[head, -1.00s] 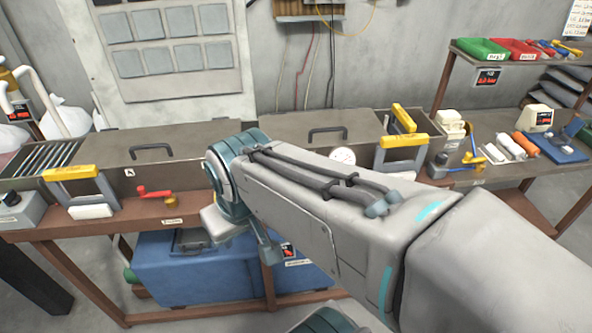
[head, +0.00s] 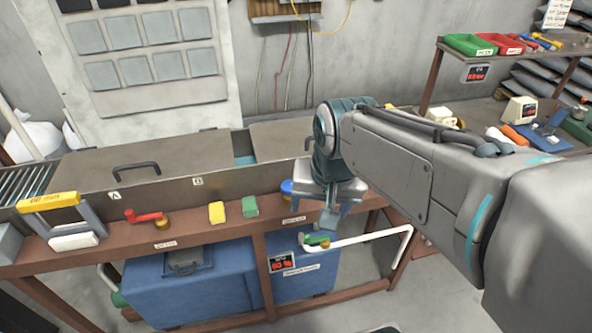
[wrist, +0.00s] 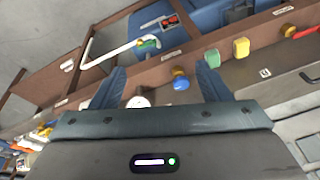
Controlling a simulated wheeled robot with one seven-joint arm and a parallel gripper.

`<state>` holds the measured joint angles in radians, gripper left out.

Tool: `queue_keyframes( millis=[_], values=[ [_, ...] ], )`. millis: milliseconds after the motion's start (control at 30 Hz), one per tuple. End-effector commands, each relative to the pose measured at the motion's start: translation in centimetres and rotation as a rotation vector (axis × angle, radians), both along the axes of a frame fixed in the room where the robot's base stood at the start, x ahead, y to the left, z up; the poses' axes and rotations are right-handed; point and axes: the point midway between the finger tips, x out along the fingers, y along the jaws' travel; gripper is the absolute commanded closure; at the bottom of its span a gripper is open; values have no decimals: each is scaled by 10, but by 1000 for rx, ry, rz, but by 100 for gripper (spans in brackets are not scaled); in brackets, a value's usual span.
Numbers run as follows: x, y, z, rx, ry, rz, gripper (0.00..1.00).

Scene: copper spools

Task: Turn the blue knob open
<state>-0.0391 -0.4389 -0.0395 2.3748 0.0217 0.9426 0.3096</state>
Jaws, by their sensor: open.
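The blue knob (head: 287,188) sits on the front of the workbench, partly hidden behind my gripper in the head view. In the wrist view the blue knob (wrist: 180,84) shows in front of a brass part, between my two fingers and nearer the right one. My gripper (head: 322,210) is open and empty, pointing down at the bench front. In the wrist view my gripper (wrist: 161,72) has its fingers wide apart. No contact with the knob shows, and the exact distance is unclear.
A yellow block (head: 216,212) and a green block (head: 249,206) stand left of the blue knob. A red handle (head: 145,216) is farther left. A white pipe (head: 370,238) with a green handle (head: 316,240) runs below the bench edge, near my gripper. A blue chest (head: 195,285) stands underneath.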

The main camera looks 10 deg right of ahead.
Motion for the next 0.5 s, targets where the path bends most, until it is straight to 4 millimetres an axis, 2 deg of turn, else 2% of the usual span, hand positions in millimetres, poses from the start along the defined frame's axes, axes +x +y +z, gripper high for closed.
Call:
queue_keyframes(
  millis=[33,267,500],
  values=[
    [16,0,1,35,26,-100,30],
    [85,-5,7,173,129,-652,30],
    [158,-8,-5,242,209,-1234,30]
  ],
)
